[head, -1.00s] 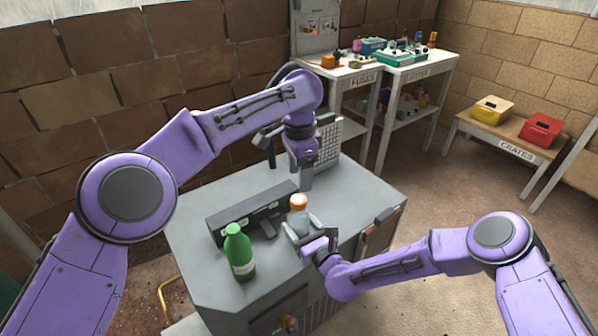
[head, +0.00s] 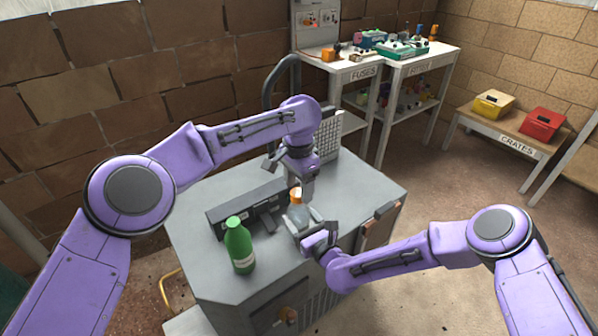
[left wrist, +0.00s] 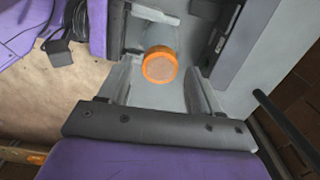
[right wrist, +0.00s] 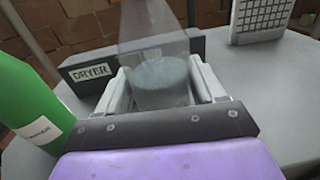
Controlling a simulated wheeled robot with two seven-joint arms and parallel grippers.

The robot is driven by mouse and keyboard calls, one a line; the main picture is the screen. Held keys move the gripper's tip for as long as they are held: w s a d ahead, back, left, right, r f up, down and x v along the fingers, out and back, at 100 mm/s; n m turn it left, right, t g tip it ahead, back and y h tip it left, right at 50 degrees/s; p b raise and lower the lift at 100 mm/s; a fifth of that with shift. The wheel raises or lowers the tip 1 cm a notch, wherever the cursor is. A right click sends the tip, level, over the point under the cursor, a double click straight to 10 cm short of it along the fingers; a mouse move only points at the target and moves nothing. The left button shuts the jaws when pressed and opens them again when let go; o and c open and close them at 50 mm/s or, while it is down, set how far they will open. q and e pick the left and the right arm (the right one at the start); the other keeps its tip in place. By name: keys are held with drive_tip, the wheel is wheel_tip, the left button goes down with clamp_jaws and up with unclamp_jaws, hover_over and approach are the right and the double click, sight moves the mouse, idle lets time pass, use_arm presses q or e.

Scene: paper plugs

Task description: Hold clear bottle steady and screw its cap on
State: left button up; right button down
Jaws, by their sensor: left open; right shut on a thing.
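The clear bottle (head: 298,217) stands upright on the grey cabinet top; it also shows in the right wrist view (right wrist: 160,75). My right gripper (right wrist: 164,82) is shut on its body from the front. The orange cap (left wrist: 160,66) sits at the bottle's top; in the head view the cap (head: 296,193) is partly covered by my left gripper. My left gripper (left wrist: 160,78) is open above the bottle, its fingers on either side of the cap with gaps showing. How far the cap is threaded is hidden.
A green bottle (head: 239,246) stands left of the clear one. A low dark box labelled DRYER (right wrist: 92,72) lies close behind, and a white grille panel (head: 328,138) stands farther back. The grey top (head: 355,195) is free to the right.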

use_arm(q)
drive_tip(key=shift+f, duration=0.85)
clamp_jaws()
unclamp_jaws()
drive_tip(key=shift+r, duration=0.1)
wheel_tip(320, 180, up, 12)
drive_tip(key=shift+f, duration=0.1)
